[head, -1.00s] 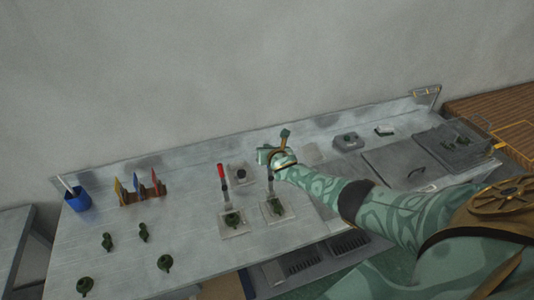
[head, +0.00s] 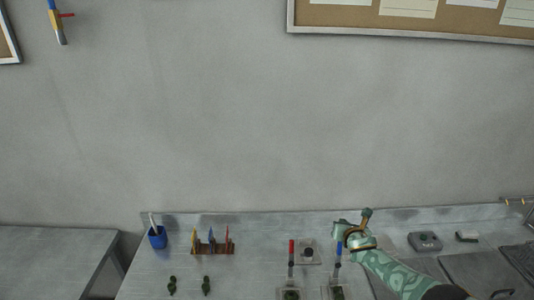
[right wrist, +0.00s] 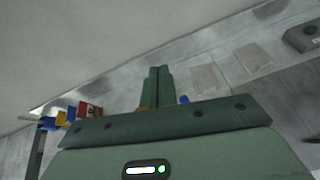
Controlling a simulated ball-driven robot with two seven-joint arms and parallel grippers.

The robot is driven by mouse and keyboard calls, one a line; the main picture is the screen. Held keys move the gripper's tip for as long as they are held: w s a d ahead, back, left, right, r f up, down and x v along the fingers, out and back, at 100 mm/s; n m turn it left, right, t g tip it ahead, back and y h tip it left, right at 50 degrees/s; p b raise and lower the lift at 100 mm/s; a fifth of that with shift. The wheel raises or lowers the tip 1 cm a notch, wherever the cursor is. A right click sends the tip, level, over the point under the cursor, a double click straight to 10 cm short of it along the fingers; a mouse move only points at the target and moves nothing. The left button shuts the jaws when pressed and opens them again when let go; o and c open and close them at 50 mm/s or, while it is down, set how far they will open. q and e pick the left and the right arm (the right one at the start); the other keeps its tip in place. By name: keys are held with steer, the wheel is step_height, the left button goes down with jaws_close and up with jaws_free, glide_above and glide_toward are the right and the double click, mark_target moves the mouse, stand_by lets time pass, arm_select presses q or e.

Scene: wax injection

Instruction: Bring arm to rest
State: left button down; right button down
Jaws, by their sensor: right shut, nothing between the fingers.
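My right arm reaches in from the lower right in the head view. Its gripper (head: 350,228) is above the back part of the grey workbench (head: 262,262), right of the blue-handled tool (head: 338,250). In the right wrist view the two green fingers (right wrist: 157,88) are pressed together with nothing between them. My left gripper shows in neither view.
A red-handled tool (head: 291,250) stands left of the blue one. A blue cup (head: 158,238), a rack (head: 213,247) with coloured tools and green parts (head: 206,285) are on the left. A grey box (head: 424,241) sits right. The wall behind is bare nearby.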

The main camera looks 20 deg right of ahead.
steer(key=s+a+f+m+g, duration=0.1)
steer(key=s+a+f+m, duration=0.1)
steer(key=s+a+m, duration=1)
steer(key=s+a+r+m+g, duration=0.15)
steer(key=s+r+m, duration=0.45)
steer(key=s, duration=0.6)
steer(key=s+r+m+g, duration=0.3)
steer(key=s+r+m, duration=0.3)
steer(key=s, duration=0.6)
steer(key=s+a+f+g+y+b, duration=0.2)
steer(key=f+b, duration=0.7)
steer(key=f, duration=1.5)
steer(key=s+a+f+g+b, duration=0.2)
steer(key=f+b, duration=0.7)
steer(key=f, duration=1.4)
steer(key=s+f+m+g+y+b, duration=0.1)
steer(key=s+f+b, duration=0.5)
steer(key=s+f, duration=0.3)
steer(key=s+f+m+g+b, duration=0.1)
steer(key=s+f+b, duration=0.5)
steer(key=f, duration=1.1)
steer(key=s+a, duration=0.1)
steer(key=s, duration=0.3)
steer(key=shift+s+f+m+y, duration=0.2)
steer(key=shift+m+y, duration=0.2)
